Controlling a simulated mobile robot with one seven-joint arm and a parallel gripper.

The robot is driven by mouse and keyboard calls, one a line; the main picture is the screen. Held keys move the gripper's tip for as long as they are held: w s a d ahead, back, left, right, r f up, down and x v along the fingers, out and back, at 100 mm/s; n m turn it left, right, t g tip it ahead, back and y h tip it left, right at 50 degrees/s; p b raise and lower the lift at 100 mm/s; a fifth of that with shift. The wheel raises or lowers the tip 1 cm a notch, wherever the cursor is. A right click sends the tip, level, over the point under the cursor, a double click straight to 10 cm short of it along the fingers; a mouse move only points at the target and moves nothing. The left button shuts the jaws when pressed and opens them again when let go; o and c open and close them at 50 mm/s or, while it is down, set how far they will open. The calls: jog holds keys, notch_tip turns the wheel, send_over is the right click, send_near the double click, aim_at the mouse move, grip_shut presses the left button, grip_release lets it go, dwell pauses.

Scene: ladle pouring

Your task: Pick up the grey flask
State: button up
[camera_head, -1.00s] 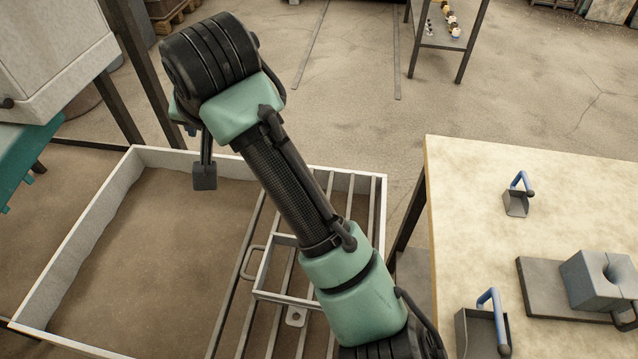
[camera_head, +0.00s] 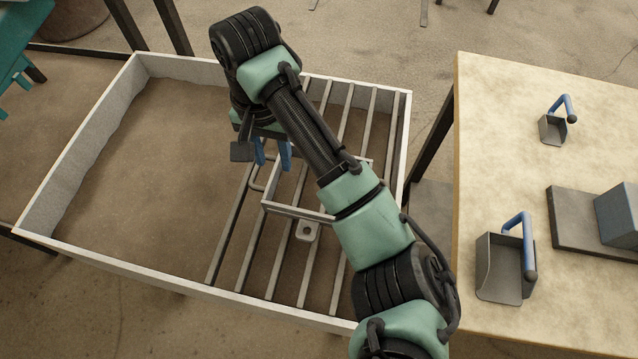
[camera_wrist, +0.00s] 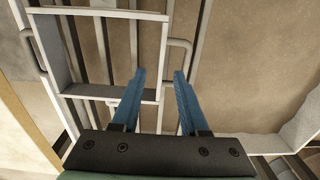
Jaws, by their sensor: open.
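The grey flask (camera_head: 299,211) is an open rectangular frame with a loop handle and a lug with a hole. It lies on the metal bars of the sand bin, partly hidden behind my arm. The wrist view shows its walls (camera_wrist: 112,91) at upper left, with a loop handle on each of two opposite sides. My gripper (camera_head: 272,164) has blue fingers pointing down, above the flask's handle side. I see no contact with the flask.
The bin (camera_head: 120,263) has raised pale walls and sand at left. A table (camera_head: 510,90) at right holds a small scoop (camera_head: 552,128), a larger scoop (camera_head: 497,270) with a blue handle, and a dark plate (camera_head: 575,225) bearing a grey block (camera_head: 620,217).

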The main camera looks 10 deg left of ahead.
aim_at(274, 170)
jog(key=f, duration=0.4)
jog(key=shift+s+f, duration=0.1)
jog(key=shift+s, duration=0.1)
jog(key=shift+a, duration=0.1)
grip_shut()
dwell(1.1)
